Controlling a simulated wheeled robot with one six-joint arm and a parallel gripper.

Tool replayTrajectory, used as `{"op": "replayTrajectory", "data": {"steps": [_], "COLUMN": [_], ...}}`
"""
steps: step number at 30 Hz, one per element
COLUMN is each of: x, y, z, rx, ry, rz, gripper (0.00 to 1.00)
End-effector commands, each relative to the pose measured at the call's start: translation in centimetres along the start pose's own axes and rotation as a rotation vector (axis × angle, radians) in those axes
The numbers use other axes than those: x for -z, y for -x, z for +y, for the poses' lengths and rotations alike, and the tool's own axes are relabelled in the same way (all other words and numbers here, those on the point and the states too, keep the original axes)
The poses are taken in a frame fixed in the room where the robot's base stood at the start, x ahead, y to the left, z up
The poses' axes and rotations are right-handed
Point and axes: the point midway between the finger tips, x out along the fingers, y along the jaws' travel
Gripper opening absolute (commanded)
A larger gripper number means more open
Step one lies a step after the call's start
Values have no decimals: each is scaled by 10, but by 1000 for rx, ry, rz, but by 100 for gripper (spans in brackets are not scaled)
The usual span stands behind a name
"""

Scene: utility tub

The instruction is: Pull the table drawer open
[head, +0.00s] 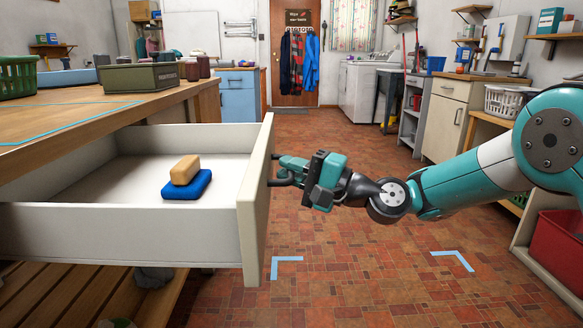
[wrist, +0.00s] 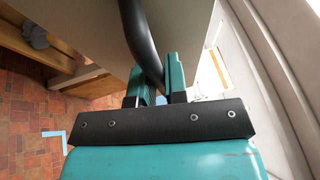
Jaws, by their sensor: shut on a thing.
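The table drawer (head: 140,228) stands far out from under the wooden table (head: 110,115) on the left, with its white inside showing. Its cream front panel (head: 255,200) faces my arm. My gripper (head: 285,172) is at the outer side of this panel, shut on the dark drawer handle. In the wrist view the black curved handle (wrist: 138,35) runs between the two teal fingers of my gripper (wrist: 158,85). Inside the drawer a tan block (head: 185,169) rests on a blue block (head: 187,185).
Blue corner marks (head: 286,262) lie on the brick-patterned floor, which is clear ahead. A green box (head: 141,77) and a green basket (head: 18,77) stand on the table. A red bin (head: 560,245) stands at the right, beneath my arm.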

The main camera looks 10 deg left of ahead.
Motion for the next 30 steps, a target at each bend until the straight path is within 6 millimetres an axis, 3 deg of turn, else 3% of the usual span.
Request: {"op": "replayTrajectory", "data": {"steps": [11, 12, 14, 15, 26, 30], "x": [-4, -4, -4, -3, -2, -1], "y": [-3, -3, -3, -3, -2, 6], "z": [2, 2, 2, 2, 1, 1], "rx": [-3, -3, -3, -3, -1, -2], "ry": [-6, -5, -5, -5, -2, -4], "rz": [-10, -10, -9, -9, -6, -4], "gripper": [0, 23, 37, 38, 38, 38]}}
